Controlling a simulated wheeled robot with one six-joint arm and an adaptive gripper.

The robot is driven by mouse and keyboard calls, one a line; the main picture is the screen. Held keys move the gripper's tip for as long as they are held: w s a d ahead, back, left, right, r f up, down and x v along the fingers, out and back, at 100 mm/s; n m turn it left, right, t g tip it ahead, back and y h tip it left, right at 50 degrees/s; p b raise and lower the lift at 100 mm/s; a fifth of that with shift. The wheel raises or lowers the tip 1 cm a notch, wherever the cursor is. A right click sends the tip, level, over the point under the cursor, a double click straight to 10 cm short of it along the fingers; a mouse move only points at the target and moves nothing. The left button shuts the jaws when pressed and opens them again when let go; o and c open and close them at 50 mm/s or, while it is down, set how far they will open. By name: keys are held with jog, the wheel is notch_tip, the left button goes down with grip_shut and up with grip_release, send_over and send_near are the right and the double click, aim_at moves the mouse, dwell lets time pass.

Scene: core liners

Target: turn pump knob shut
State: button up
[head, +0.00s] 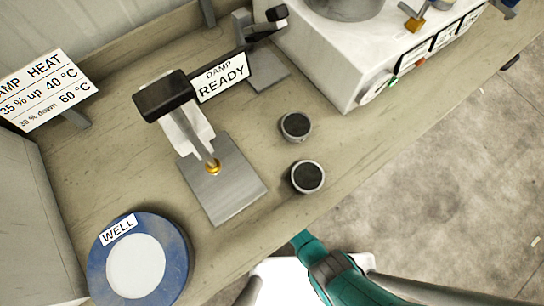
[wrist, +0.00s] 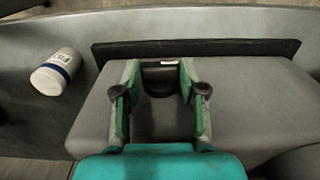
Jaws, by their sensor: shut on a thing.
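The wrist view shows my gripper (wrist: 160,92) with its green-padded fingers on either side of a dark rounded piece (wrist: 160,78), closed on it. A small pale strip shows at its top edge. I cannot tell what this piece is. In the head view, a white machine (head: 330,50) stands at the upper right with a brass fitting (head: 414,23) on top and a round dial (head: 376,88) on its front. I cannot tell which part is the pump knob. In the head view my teal arm enters at the bottom; the fingers are not clearly seen there.
The bench (head: 130,170) holds a metal stand (head: 222,188), two dark-topped cups (head: 295,125) and a blue round WELL dish (head: 181,265). A DAMP READY sign (head: 222,77) stands behind. The wrist view shows a grey block (wrist: 255,110) and a white bottle (wrist: 56,73).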

jog(key=shift+s+a+t+h, duration=0.15)
jog(key=shift+t+h, duration=0.15)
jog(key=shift+h, duration=0.2)
jog(key=shift+t+h, duration=0.5)
jog(key=shift+h, duration=0.2)
jog(key=o, duration=1.1)
jog(key=shift+o, duration=0.2)
jog(key=shift+a, duration=0.1)
jog(key=v, duration=1.2)
